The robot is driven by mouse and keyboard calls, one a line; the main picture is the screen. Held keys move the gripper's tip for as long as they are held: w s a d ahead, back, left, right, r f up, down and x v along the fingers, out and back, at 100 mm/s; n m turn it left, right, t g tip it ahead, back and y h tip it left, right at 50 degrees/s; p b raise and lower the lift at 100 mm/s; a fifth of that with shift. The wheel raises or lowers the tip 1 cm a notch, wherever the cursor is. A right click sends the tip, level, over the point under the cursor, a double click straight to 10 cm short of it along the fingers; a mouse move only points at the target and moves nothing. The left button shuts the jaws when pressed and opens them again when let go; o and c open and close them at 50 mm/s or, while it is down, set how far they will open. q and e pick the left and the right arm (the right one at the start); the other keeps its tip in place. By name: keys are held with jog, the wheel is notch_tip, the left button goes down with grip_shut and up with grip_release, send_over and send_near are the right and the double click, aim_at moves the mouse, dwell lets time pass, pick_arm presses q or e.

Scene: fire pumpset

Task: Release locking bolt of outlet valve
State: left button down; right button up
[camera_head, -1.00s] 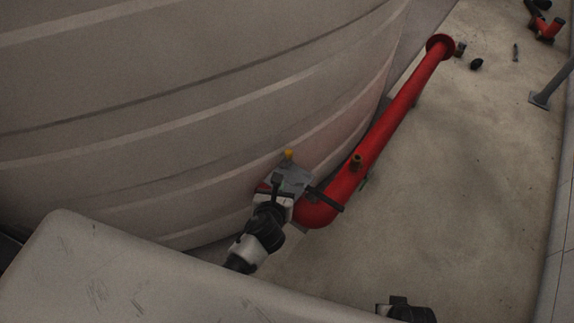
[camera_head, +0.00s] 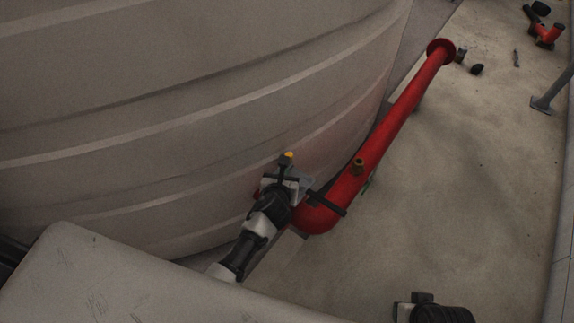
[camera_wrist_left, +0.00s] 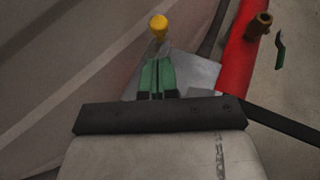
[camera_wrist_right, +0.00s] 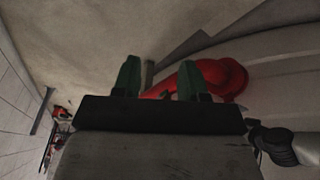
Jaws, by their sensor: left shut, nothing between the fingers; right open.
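A small yellow knob (camera_head: 288,155), which looks like the locking bolt's head, stands beside the tank wall. It also shows in the left wrist view (camera_wrist_left: 158,26). A grey plate (camera_wrist_left: 205,75) lies beneath and to the right of it. My left gripper (camera_head: 284,167) is close to the knob. In the left wrist view its green fingers (camera_wrist_left: 157,63) are shut together, empty, with tips just below the knob; I cannot tell if they touch it. The valve body is mostly hidden by my left arm. A black handle (camera_head: 328,203) crosses the red pipe's elbow. My right gripper (camera_wrist_right: 158,70) is open and empty.
The red pipe (camera_head: 385,135) runs along the big ribbed tank (camera_head: 190,110) to a flange. A brass stub (camera_head: 358,166) stands on the pipe. The concrete floor (camera_head: 470,190) at the right is mostly clear, with loose fittings (camera_head: 545,30) at the back.

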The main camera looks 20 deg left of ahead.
pick_arm(q)
jog(key=x, duration=0.1)
jog(key=b+x, duration=0.1)
jog(key=x, duration=0.2)
jog(key=shift+w+r, duration=0.2)
jog(key=shift+w, duration=0.1)
jog(key=shift+w+a+b, duration=0.15)
jog(key=shift+w+b, duration=0.15)
jog(key=shift+w, duration=0.25)
pick_arm(e)
jog(key=shift+v, duration=2.85)
jog(key=shift+d, duration=0.1)
pick_arm(q)
jog(key=shift+w+d+b, duration=0.2)
jog(key=shift+w+d, duration=0.05)
jog(key=shift+w, duration=0.35)
jog(key=shift+w+d+b, duration=0.15)
jog(key=shift+w+d, duration=0.05)
jog(key=shift+w, duration=0.45)
jog(key=shift+w+r, duration=0.1)
jog(key=shift+r, duration=0.05)
pick_arm(e)
jog(key=shift+s+f, duration=0.15)
jog(key=shift+f, duration=0.2)
